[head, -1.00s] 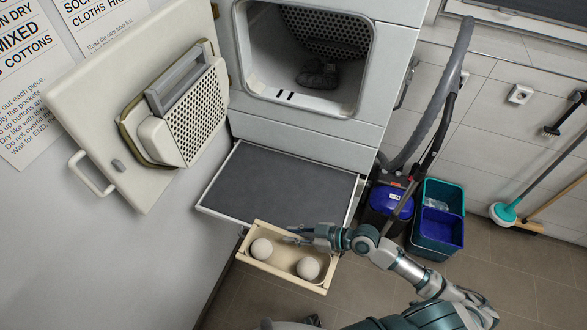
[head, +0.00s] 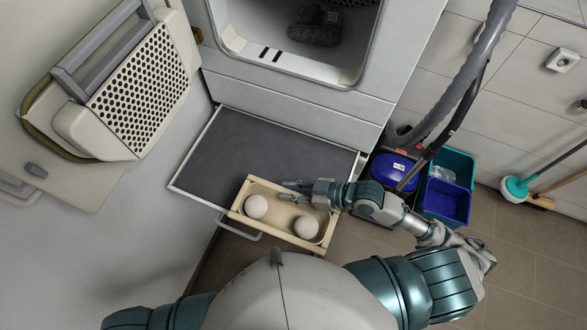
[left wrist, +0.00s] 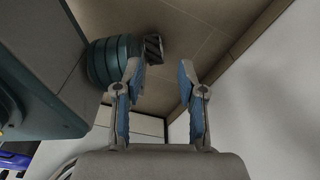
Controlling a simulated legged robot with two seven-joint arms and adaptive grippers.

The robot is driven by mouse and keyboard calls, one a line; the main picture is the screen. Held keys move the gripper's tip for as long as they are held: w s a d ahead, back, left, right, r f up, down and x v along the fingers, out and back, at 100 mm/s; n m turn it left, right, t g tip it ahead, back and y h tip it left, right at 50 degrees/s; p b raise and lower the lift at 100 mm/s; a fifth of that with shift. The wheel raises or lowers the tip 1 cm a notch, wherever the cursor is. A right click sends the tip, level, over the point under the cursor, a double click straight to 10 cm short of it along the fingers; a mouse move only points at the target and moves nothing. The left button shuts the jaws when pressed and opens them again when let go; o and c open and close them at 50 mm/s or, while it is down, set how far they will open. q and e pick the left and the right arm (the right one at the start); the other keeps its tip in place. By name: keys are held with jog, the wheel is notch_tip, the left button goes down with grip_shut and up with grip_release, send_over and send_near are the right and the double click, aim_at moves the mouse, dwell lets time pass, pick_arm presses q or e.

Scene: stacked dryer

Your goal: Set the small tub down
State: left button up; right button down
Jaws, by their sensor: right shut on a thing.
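My right gripper (head: 290,190) is shut on the tub's far wall, reaching in from the right. Whether the tub touches the shelf cannot be told. My left gripper (left wrist: 160,95) shows only in the left wrist view, open with nothing between its fingers.
The dryer's drum opening (head: 300,35) is above the shelf, with a dark item inside. Its open door (head: 130,95) hangs at the left. A vacuum (head: 395,170) and a teal bucket (head: 448,185) stand right of the shelf. The shelf's visible surface is bare.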

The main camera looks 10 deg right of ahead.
jog(key=w+d+f, duration=0.1)
jog(key=w, duration=0.2)
jog(key=w+d+f, duration=0.1)
jog(key=w, duration=0.1)
jog(key=w+d+f, duration=0.1)
jog(key=w+f, duration=0.1)
jog(key=w, duration=0.1)
jog(key=shift+w+d, duration=0.25)
jog(key=shift+w, duration=0.1)
pick_arm(q)
jog(key=w, duration=0.2)
jog(key=w+d+r, duration=0.1)
jog(key=shift+w, duration=0.3)
pick_arm(e)
jog(key=shift+d, duration=0.1)
